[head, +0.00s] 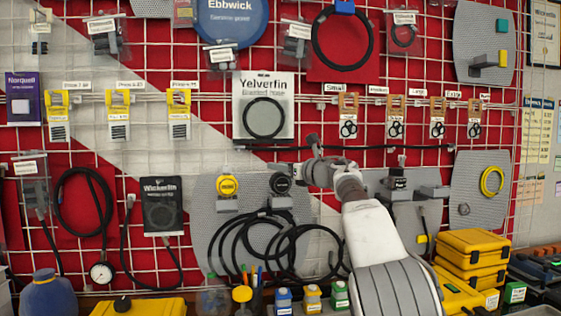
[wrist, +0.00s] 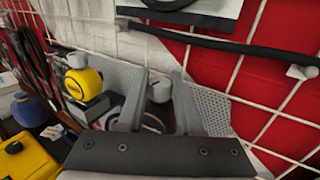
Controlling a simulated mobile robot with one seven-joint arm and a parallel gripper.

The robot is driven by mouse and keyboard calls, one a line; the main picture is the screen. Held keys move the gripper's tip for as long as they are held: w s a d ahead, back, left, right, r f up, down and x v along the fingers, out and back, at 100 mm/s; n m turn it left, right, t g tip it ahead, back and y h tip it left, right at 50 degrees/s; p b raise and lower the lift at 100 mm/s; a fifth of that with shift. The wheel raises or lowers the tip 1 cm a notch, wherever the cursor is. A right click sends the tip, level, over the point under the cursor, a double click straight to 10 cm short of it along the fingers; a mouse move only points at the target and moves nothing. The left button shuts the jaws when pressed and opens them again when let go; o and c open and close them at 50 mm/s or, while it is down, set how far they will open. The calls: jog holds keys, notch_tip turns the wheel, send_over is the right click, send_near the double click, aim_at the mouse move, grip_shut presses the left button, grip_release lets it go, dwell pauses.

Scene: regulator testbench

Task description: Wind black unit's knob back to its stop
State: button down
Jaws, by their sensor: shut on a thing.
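The black unit (head: 281,184) is a round black regulator on the grey perforated panel (head: 207,232), beside a similar yellow unit (head: 227,185). My gripper (head: 299,171) reaches in from the right at the black unit. In the wrist view its two grey fingers (wrist: 160,82) stand on either side of the black unit's light grey knob (wrist: 158,91) and are shut on it. The body of the black unit is mostly hidden behind the fingers and palm. The knob's turn angle cannot be read.
The yellow unit also shows at left in the wrist view (wrist: 84,83), close to my left finger. Black hoses (head: 265,245) hang below the units. A wire grid with hanging packages surrounds them. Yellow cases (head: 472,250) stand at lower right.

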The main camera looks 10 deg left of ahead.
jog(key=shift+w+r+n+g+y+p, duration=0.15)
jog(key=shift+n+g+y+p, duration=1.4)
jog(key=shift+p, duration=1.7)
jog(key=shift+f+n+g+p, duration=0.25)
jog(key=shift+g+p, duration=0.5)
jog(key=shift+p, duration=0.3)
jog(key=c, duration=0.6)
grip_release()
jog(key=shift+o, duration=0.2)
jog(key=shift+s+d+b, duration=0.35)
jog(key=shift+d+b, duration=0.1)
jog(key=shift+d, duration=0.05)
jog(key=b+v, duration=0.3)
jog(key=v, duration=1.3)
jog(key=shift+b, duration=0.4)
jog(key=shift+s+d+f, duration=0.1)
jog(key=shift+d, duration=0.05)
